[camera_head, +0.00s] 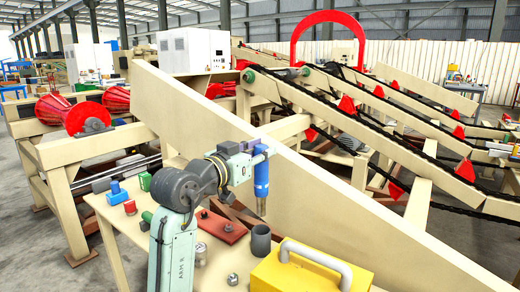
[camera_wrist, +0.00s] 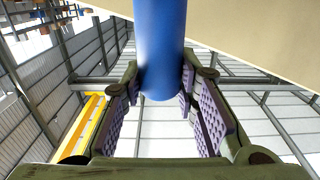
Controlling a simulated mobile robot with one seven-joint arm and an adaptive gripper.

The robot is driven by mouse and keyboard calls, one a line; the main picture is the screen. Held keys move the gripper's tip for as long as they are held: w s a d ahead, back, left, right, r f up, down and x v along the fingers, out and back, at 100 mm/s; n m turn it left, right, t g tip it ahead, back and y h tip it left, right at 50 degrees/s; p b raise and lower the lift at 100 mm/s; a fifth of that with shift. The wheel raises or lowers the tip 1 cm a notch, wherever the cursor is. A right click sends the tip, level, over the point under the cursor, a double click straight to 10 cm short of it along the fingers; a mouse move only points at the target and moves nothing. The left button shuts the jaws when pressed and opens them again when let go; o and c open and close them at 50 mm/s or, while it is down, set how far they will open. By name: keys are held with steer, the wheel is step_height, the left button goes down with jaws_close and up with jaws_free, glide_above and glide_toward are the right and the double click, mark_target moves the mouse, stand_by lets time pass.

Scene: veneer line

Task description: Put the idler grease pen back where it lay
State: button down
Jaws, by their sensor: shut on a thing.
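The idler grease pen is a blue cylinder (camera_head: 261,180) with a paler metal end pointing down. My gripper (camera_head: 262,153) is shut on its upper part and holds it roughly upright above the tan bench. In the wrist view the blue barrel (camera_wrist: 160,45) stands between my gripper's purple-padded fingers (camera_wrist: 162,88). In the head view the pen's lower end shows just above a dark grey open cup (camera_head: 261,241); I cannot tell whether it is directly over it. No marked resting place for the pen can be made out.
On the bench (camera_head: 112,222) are a red plate (camera_head: 222,227), a blue block (camera_head: 118,193), a small red piece (camera_head: 130,207), green pieces (camera_head: 145,181), a nut (camera_head: 232,279) and a yellow toolbox (camera_head: 300,276). A long beige beam (camera_head: 330,205) runs close behind the pen.

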mark_target(257, 194)
steer(key=shift+f+b, duration=3.5)
steer(key=shift+f, duration=1.85)
steer(key=c, duration=1.2)
jaws_free()
steer(key=v, duration=1.2)
